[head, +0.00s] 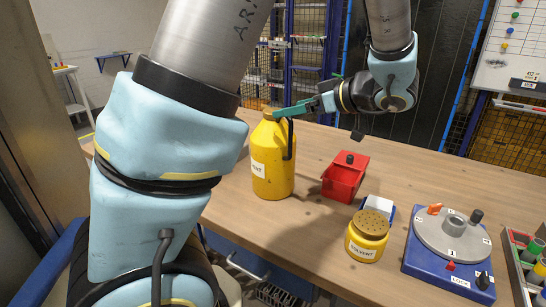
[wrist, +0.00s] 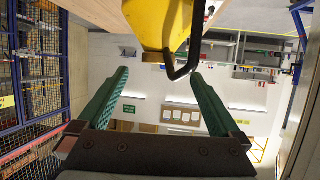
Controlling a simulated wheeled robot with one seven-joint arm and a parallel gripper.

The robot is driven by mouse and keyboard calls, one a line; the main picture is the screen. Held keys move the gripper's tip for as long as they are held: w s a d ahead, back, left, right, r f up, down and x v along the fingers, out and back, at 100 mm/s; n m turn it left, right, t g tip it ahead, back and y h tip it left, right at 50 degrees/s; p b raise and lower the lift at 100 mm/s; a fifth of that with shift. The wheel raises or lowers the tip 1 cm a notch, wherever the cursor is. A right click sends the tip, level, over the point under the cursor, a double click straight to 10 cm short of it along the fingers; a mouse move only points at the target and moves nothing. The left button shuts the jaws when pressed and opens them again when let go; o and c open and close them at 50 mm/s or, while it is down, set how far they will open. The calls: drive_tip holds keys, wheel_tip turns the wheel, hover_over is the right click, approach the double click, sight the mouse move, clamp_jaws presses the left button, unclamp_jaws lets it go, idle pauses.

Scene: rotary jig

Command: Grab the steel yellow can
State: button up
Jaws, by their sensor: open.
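The tall yellow can (head: 272,170) stands upright on the wooden table, with a white label on its front and a black handle (head: 290,140) on its right side. My gripper (head: 287,112), with green fingers, is at the can's upper right, close to the top of the handle. In the wrist view my gripper (wrist: 160,75) is open and empty. The can (wrist: 155,22) and its black handle (wrist: 184,68) show just past the fingertips, with the handle nearer the right finger. I cannot tell whether a finger touches the can.
A red box (head: 345,178) with a black knob stands right of the can. A short yellow solvent pot (head: 367,236) is nearer the front. A rotary jig (head: 450,245) on a blue base and a tray of coloured parts (head: 530,262) are at the right. The table's back right is clear.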

sight(281, 122)
drive_tip(key=p+x, duration=0.3)
drive_tip(key=x, duration=0.1)
drive_tip(key=shift+w+a+f, duration=0.1)
drive_tip(key=shift+w+a, duration=0.1)
drive_tip(key=shift+w, duration=0.15)
drive_tip(key=shift+w+a+f, duration=0.15)
drive_tip(key=shift+f, duration=0.05)
drive_tip(key=shift+c, duration=0.2)
clamp_jaws()
idle(0.4)
